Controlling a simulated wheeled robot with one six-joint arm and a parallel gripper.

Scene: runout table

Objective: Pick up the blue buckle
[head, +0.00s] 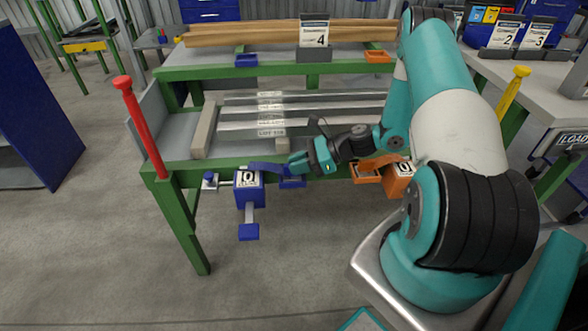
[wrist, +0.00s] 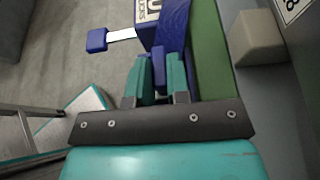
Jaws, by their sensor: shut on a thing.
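My gripper (head: 297,163) is at the front edge of the green-framed table, beside the blue box. In the wrist view its two teal fingers (wrist: 158,68) are closed on a small blue piece, which I take to be the blue buckle (wrist: 159,60). A blue strap (head: 267,167) runs from the blue box (head: 249,188) toward my gripper. The strap also shows in the wrist view (wrist: 176,25). In the head view the buckle is mostly hidden by the fingers. The box bears a white label and a lever with a blue end (head: 249,232).
An orange box (head: 398,182) and orange tray (head: 364,175) are to the right. Metal bars (head: 310,108) lie on the table. A red post (head: 140,130) stands at the left corner.

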